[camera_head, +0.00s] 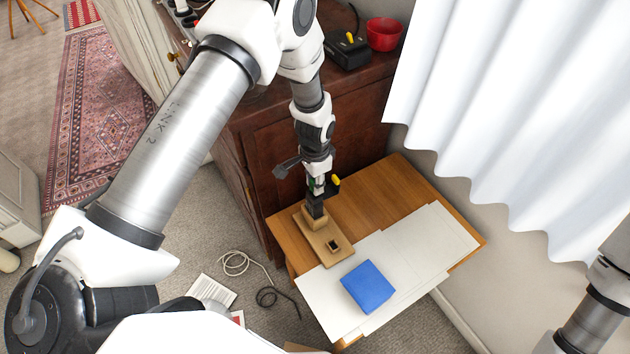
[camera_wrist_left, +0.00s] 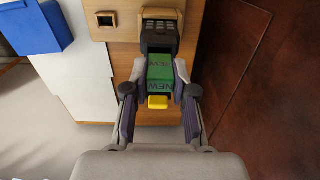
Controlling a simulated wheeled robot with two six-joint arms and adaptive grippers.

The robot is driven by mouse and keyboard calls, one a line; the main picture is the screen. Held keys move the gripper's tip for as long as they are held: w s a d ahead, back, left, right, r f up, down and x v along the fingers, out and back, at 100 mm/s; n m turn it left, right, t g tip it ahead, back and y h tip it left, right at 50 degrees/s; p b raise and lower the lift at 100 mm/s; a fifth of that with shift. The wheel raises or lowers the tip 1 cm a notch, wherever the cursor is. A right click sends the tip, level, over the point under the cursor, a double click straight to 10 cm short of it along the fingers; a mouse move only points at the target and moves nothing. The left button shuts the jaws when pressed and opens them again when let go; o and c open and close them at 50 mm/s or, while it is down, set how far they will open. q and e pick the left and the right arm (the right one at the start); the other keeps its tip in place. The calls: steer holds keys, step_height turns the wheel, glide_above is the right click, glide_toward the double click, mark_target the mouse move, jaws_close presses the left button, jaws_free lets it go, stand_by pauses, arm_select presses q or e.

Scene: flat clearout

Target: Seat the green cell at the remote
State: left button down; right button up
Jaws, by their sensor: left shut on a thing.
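The green cell (camera_wrist_left: 160,72), marked NEW and with a yellow tab (camera_wrist_left: 157,102), is between the fingers of my left gripper (camera_wrist_left: 154,92), which is shut on it. In the head view the left gripper (camera_head: 318,182) points down and hides most of the cell. The dark remote (camera_head: 316,208) stands upright in a wooden block on a wooden board (camera_head: 325,238). In the wrist view the remote's dark end (camera_wrist_left: 160,38) lines up with the cell's far end and looks close to it. I cannot tell whether the cell is inside it. The right gripper is out of view.
The board, with a small square dark socket (camera_head: 333,246), lies on a wooden table (camera_head: 385,193). White sheets (camera_head: 425,245) and a blue box (camera_head: 367,287) are beside it. A dark cabinet (camera_head: 262,150) stands behind, carrying a black device (camera_head: 347,53) and red bowl (camera_head: 384,34).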

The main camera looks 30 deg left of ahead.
arm_select(q)
steer(key=shift+f+b, duration=0.75)
steer(key=shift+f, duration=0.45)
steer(key=c, duration=0.9)
jaws_free()
steer(key=shift+o, duration=0.2)
step_height(320, 180, up, 12)
steer(key=shift+r, duration=0.1)
steer(key=shift+s, duration=0.1)
